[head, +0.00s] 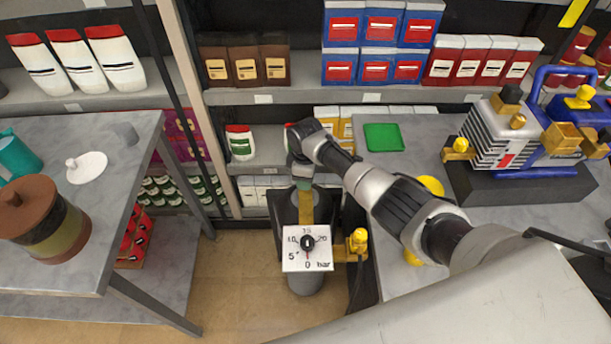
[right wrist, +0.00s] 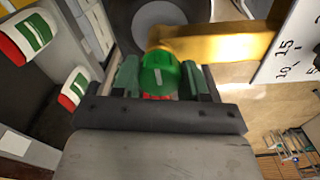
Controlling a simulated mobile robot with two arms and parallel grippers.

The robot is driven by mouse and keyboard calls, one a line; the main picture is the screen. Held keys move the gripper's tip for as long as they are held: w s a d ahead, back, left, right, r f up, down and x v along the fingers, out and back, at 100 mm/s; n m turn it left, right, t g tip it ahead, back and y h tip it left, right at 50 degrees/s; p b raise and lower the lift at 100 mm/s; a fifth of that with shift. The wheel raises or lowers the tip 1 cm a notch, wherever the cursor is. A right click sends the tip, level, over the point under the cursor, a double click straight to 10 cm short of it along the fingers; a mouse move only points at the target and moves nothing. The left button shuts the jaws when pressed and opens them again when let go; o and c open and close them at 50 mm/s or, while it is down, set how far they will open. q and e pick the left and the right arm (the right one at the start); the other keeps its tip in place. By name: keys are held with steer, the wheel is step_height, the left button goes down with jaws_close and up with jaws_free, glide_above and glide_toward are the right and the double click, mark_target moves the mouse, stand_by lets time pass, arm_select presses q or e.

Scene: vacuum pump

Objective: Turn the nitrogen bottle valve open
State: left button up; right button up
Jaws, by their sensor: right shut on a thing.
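The nitrogen bottle (head: 306,284) stands on the floor between the two tables, mostly hidden behind its square white pressure gauge (head: 307,260). A brass fitting (right wrist: 215,42) runs from the valve towards the gauge. The round green valve knob (right wrist: 160,75) has a light mark on its face. My right gripper (right wrist: 163,82) is shut on the knob, with a finger on either side of it. In the head view this gripper (head: 303,188) is above and behind the gauge, and my wrist partly hides it. My left gripper is not in view.
The right table (head: 420,160) carries a green pad (head: 383,137) and a pump with brass fittings (head: 505,135). The left table (head: 100,200) holds a brown lidded pot (head: 40,215). Stocked shelves stand behind. A yellow-handled fitting (head: 357,243) sits beside the gauge.

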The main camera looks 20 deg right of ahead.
steer(key=o, duration=0.9)
step_height(320, 180, up, 11)
steer(key=shift+f+b, duration=0.1)
steer(key=shift+b, duration=0.25)
